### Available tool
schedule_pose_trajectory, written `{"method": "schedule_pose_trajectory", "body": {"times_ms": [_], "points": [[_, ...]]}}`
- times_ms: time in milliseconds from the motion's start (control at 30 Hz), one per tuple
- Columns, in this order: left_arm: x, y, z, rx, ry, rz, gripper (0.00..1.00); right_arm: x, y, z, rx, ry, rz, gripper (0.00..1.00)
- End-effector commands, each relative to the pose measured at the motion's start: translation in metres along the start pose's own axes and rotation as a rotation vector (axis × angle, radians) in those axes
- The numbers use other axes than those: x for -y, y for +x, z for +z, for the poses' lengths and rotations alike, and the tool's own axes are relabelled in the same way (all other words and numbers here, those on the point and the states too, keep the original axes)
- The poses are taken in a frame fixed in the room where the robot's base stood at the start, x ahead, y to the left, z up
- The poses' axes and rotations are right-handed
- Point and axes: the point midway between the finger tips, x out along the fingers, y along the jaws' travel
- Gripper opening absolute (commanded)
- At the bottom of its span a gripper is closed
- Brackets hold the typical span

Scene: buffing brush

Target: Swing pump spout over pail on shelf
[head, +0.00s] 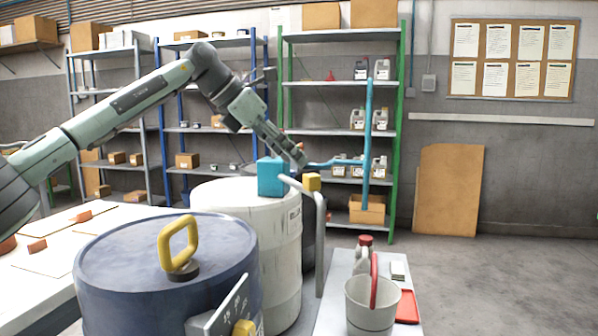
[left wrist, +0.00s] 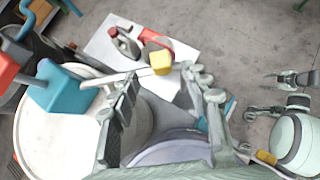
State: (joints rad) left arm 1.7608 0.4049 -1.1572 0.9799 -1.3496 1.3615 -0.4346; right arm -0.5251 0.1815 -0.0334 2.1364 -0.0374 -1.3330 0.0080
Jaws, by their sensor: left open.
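The teal pump head (head: 271,177) stands on the white drum (head: 230,200) and shows at left in the left wrist view (left wrist: 57,98). Its pale spout (head: 319,230) bends down left of the low shelf (head: 334,300); it also shows in the left wrist view (left wrist: 115,78). A yellow block (head: 312,182) sits by the spout, also in the left wrist view (left wrist: 160,62). The grey pail (head: 371,308) with a red handle stands on the shelf, right of the spout. My left gripper (head: 302,160) is open, just above the yellow block.
A blue drum (head: 130,255) with a yellow handle (head: 178,245) stands in front. A canister (head: 363,252) and red tray (head: 407,306) share the low shelf. A teal bar (head: 368,140) rises behind the gripper. Floor at right (head: 500,285) is clear.

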Motion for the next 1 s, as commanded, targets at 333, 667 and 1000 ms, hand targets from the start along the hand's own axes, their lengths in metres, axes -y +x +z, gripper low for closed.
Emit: {"method": "schedule_pose_trajectory", "body": {"times_ms": [333,667,1000], "points": [[0.000,0.037,0.001,-0.006,0.002,0.001,0.47,0.000,0.004,0.001,0.004,0.000,-0.002,0.40],[-0.001,0.074,0.000,-0.003,0.001,0.003,0.47,0.002,0.011,0.003,0.007,0.000,-0.006,0.40],[0.000,0.076,0.000,-0.003,0.002,0.003,0.40,0.002,0.012,0.004,0.009,0.001,-0.006,0.40]]}}
